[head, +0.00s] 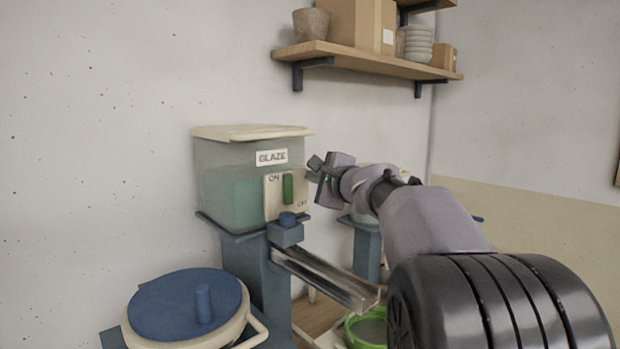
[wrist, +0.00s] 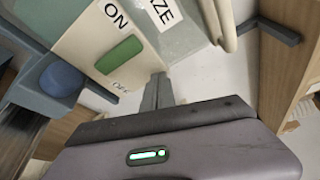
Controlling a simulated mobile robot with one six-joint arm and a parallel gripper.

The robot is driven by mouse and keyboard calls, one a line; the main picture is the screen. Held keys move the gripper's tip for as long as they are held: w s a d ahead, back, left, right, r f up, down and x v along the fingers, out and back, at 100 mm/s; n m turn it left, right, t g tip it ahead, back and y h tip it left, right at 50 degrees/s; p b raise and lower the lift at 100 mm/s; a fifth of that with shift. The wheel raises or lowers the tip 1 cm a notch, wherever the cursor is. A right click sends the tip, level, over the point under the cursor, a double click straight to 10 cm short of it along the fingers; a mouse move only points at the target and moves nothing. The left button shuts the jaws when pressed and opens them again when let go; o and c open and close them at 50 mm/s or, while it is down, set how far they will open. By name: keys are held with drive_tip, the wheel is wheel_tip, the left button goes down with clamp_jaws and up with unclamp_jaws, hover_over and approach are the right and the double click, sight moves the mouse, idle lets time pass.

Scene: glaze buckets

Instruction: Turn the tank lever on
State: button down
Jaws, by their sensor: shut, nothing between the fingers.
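The glaze tank (head: 228,185) is a clear box with a cream lid and green-blue liquid inside, set on a blue stand. Its front carries a cream plate (head: 271,205) marked ON at upper left and OFF at lower right. The green lever (head: 288,188) stands upright on this plate between the two words; it also shows in the wrist view (wrist: 119,55). I cannot tell which setting it is at. My gripper (head: 313,168) is just right of the plate. In the wrist view its fingers (wrist: 158,88) are shut and empty, beside the OFF end, apart from the lever.
A blue valve block (head: 286,232) sits below the plate, above a metal trough (head: 325,278) sloping down right. A blue-lidded bucket (head: 185,305) stands at front left, and a green-rimmed sieve (head: 367,330) is below the trough. A wooden shelf (head: 365,62) hangs above my arm.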

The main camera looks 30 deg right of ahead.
drive_tip(key=s, duration=0.9)
drive_tip(key=shift+s+a, duration=0.4)
drive_tip(key=shift+a, duration=0.05)
drive_tip(key=shift+f, duration=0.1)
